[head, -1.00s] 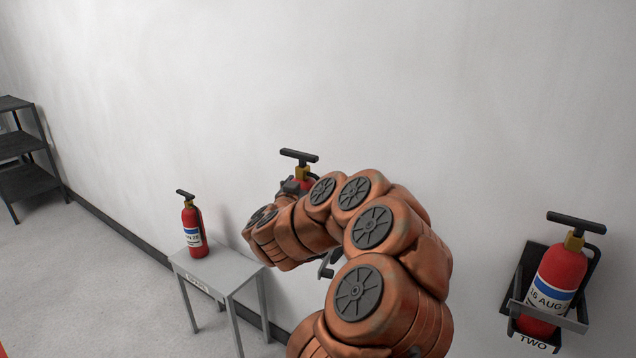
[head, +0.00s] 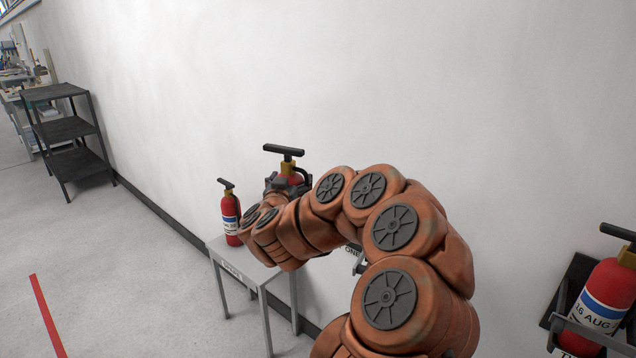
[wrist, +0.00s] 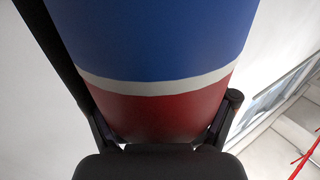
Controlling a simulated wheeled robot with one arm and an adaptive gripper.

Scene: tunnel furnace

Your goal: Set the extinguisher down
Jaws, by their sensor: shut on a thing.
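A red extinguisher (head: 291,168) with a black handle is held upright by my gripper (head: 284,188) near the wall; my arm hides its lower part. In the wrist view the held extinguisher (wrist: 160,75) fills the picture, with its blue, white and red surface between the two fingers of my gripper (wrist: 165,125). A second red extinguisher (head: 231,215) stands upright on a small grey table (head: 240,268), to the left of the held one. A third extinguisher (head: 602,292) sits in a black wall bracket (head: 566,318) at the far right.
A black shelf unit (head: 68,130) stands against the wall at the left, with a cluttered bench (head: 14,85) beyond. A red line (head: 47,315) marks the open floor at lower left. A bracket partly shows behind my arm.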

